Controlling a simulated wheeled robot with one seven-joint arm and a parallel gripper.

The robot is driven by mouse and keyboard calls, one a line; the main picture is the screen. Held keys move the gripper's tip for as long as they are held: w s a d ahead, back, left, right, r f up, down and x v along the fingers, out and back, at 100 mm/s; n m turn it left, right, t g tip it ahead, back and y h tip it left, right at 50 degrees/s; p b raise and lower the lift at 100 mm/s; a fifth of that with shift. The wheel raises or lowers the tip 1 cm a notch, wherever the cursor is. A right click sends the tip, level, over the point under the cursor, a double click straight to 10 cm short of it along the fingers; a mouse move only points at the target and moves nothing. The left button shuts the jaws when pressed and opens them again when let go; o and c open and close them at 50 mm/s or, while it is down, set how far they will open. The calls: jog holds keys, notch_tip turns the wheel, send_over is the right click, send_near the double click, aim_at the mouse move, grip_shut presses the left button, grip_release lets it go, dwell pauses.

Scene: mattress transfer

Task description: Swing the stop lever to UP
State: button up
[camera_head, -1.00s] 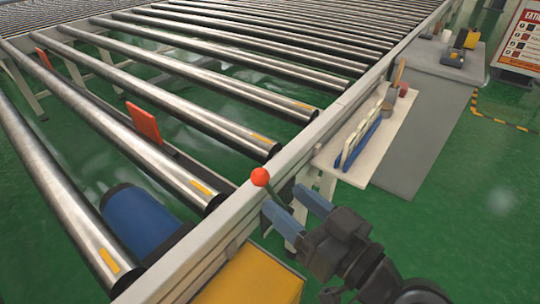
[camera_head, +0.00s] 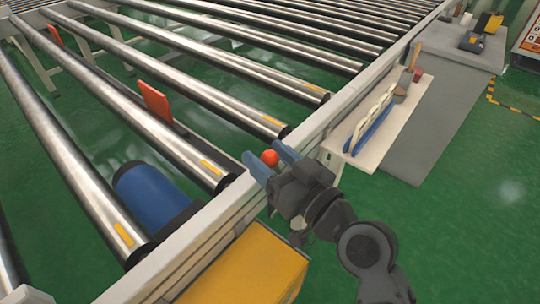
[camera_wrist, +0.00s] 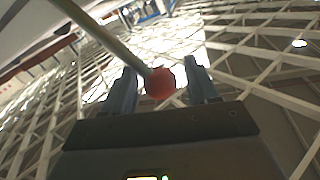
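The stop lever's red ball knob (camera_head: 270,158) is at the conveyor's side rail. In the head view my gripper (camera_head: 264,158) has its two blue fingers on either side of the knob. In the wrist view the knob (camera_wrist: 160,83) sits between the two fingertips (camera_wrist: 163,80), with visible gaps on both sides, so the gripper is open. The lever's rod (camera_wrist: 105,38) runs from the knob to the upper left there. In the head view the rod is hidden. Two orange stop plates (camera_head: 154,103) stand up between the rollers.
Steel rollers (camera_head: 150,125) fill the left, with a blue drum (camera_head: 150,192) below them. A yellow box (camera_head: 250,268) is under the rail, close to my arm. A white shelf (camera_head: 395,125) with tools and a grey bench (camera_head: 425,130) stand to the right. The green floor is open at right.

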grip_shut()
dwell(0.3)
jog(key=shift+w+d+r, duration=0.25)
jog(key=shift+w, duration=0.05)
jog(key=w+d+m+g+p, duration=0.2)
jog(key=w+d+m, duration=0.7)
jog(key=w, duration=0.6)
jog(key=shift+d+f, duration=0.35)
jog(key=shift+d, duration=1.05)
grip_release()
jog(key=shift+d, duration=0.1)
